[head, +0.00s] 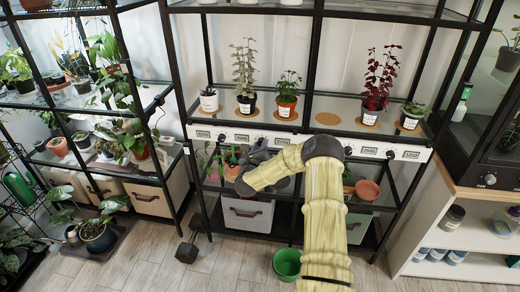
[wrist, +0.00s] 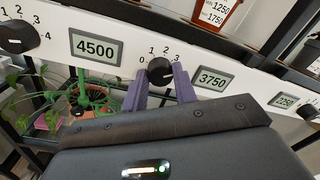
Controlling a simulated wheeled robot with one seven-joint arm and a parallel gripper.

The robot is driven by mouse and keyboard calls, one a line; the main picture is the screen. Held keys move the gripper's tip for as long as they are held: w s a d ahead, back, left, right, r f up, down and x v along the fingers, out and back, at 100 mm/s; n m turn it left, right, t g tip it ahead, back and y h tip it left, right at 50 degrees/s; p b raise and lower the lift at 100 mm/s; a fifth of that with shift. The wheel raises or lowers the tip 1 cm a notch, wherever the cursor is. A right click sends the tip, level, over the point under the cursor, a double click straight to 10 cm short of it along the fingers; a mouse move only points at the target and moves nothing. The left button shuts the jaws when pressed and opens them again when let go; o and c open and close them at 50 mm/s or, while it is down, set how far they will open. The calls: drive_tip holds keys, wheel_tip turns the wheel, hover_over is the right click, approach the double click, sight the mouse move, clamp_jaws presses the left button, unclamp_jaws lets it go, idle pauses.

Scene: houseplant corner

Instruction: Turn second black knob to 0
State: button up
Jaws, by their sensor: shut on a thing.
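The black knob (wrist: 160,70) sits on the white panel (wrist: 122,50) between the 4500 display (wrist: 97,47) and the 3750 display (wrist: 213,80). Printed numbers 0, 1, 2 and 3 run around it, with 0 at its left. Its pointer direction is not clear. My gripper (wrist: 159,76) has its two purple fingers on the left and right sides of this knob and is shut on it. In the head view, my dark gripper (head: 260,156) reaches the panel under the shelf, and the arm and gripper hide this knob.
Another black knob (wrist: 15,38) is left of the 4500 display. A 2250 display (wrist: 285,100) is at the right. Potted plants stand on the shelf (head: 335,108) above the panel. A green plant in a pot (wrist: 90,97) is below it. A green bucket (head: 287,264) stands on the floor.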

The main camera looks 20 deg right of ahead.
drive_tip(key=n+b, duration=0.2)
drive_tip(key=n, duration=0.2)
drive_tip(key=shift+a+f+n, duration=0.1)
drive_tip(key=shift+n, duration=0.3)
drive_tip(key=n+b, duration=0.1)
drive_tip(key=n, duration=0.3)
drive_tip(key=shift+t, duration=0.3)
drive_tip(key=n+b, duration=0.2)
drive_tip(key=n, duration=0.1)
drive_tip(key=shift+f+n+y, duration=0.1)
drive_tip(key=shift+n+y, duration=0.2)
drive_tip(key=shift+n, duration=0.1)
drive_tip(key=n+b, duration=0.1)
drive_tip(key=n, duration=0.2)
drive_tip(key=shift+n, duration=0.3)
drive_tip(key=n+b, duration=0.2)
drive_tip(key=n, duration=0.4)
drive_tip(key=shift+n+y, duration=0.3)
drive_tip(key=shift+n, duration=0.1)
drive_tip(key=n, duration=0.5)
drive_tip(key=shift+s+n+b, duration=0.1)
drive_tip(key=shift+n+b, duration=0.25)
drive_tip(key=shift+n, duration=0.05)
drive_tip(key=shift+y, duration=0.3)
drive_tip(key=o, duration=1)
drive_tip(key=shift+d, duration=0.2)
